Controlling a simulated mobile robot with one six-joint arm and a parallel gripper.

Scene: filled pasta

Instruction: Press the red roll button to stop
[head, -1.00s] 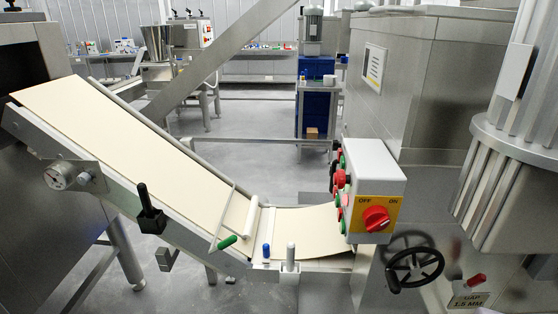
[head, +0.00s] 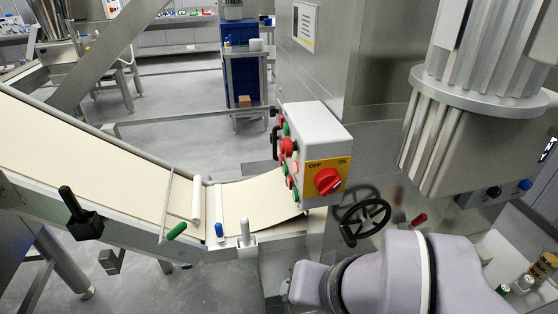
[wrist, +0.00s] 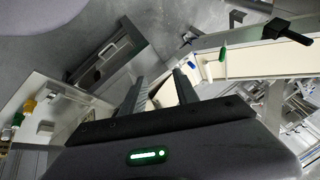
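The white control box (head: 314,128) stands over the low end of the dough belt in the head view. Its left side carries red and green buttons seen edge-on; a large red button (head: 287,147) sticks out there, and another red one (head: 291,182) sits lower. I cannot read which is the roll button. A red rotary knob (head: 327,181) is on the yellow OFF/ON plate on the front. My gripper (wrist: 160,88) shows in the wrist view with its two dark fingers apart and nothing visible between them. In the head view my arm is low, right of the belt end; the fingers are not discernible there.
The dough belt (head: 90,150) slopes down to the box. A black lever (head: 75,205), a green-tipped handle (head: 176,231) and a black handwheel (head: 366,218) project nearby. A ribbed metal housing (head: 470,95) hangs at right. Open floor lies behind the belt.

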